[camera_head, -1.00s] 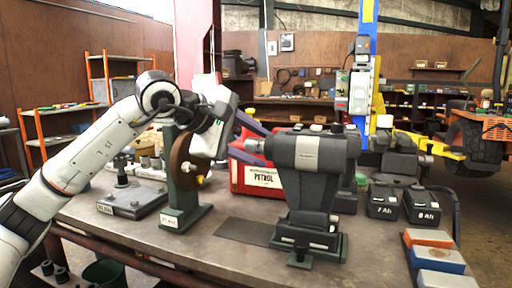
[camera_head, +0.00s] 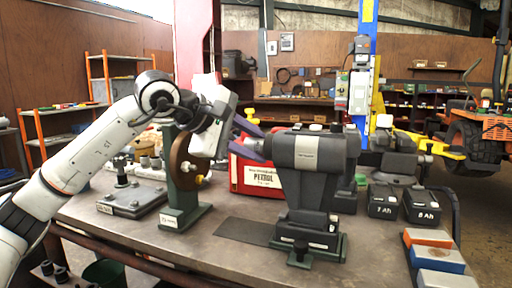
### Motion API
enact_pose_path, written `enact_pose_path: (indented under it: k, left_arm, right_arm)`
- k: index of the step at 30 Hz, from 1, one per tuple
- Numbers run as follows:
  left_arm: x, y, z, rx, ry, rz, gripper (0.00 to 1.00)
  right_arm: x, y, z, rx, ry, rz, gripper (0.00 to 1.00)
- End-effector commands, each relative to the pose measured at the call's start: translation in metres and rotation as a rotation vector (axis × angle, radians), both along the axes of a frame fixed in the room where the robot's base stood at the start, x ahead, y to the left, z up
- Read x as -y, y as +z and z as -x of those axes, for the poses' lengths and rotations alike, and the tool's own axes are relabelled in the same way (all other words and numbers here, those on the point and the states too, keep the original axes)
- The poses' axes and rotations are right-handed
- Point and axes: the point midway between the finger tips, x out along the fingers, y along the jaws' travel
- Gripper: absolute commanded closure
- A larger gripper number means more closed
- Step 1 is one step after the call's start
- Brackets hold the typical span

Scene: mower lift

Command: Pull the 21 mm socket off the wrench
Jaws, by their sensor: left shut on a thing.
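The wrench (camera_head: 307,152) is the dark grey power tool with a pale label, held nose-left in a dark stand (camera_head: 300,243) on the bench. My left gripper (camera_head: 258,139) reaches in from the left, with its purple fingers at the wrench's nose. It is shut on the socket at that nose. The fingers hide most of the socket, so its size marking cannot be read. The socket and the nose appear in line, with no clear gap between them. My right gripper is out of view.
A red petrol can (camera_head: 264,178) stands close behind the fingers. A green stand with a brown disc (camera_head: 182,160) is under my left forearm. Two batteries (camera_head: 383,200) and coloured boxes (camera_head: 437,257) lie to the right. A dark mat (camera_head: 243,231) lies flat on the bench (camera_head: 215,266).

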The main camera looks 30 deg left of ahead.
Motion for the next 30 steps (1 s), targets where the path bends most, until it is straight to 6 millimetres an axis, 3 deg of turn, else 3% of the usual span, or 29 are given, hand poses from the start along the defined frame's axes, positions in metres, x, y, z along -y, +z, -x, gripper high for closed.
enact_pose_path:
  k: [30]
  left_arm:
    - [-0.022,0.0,0.005,-0.001,0.004,0.0,1.0]
  right_arm:
    - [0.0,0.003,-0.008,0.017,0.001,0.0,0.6]
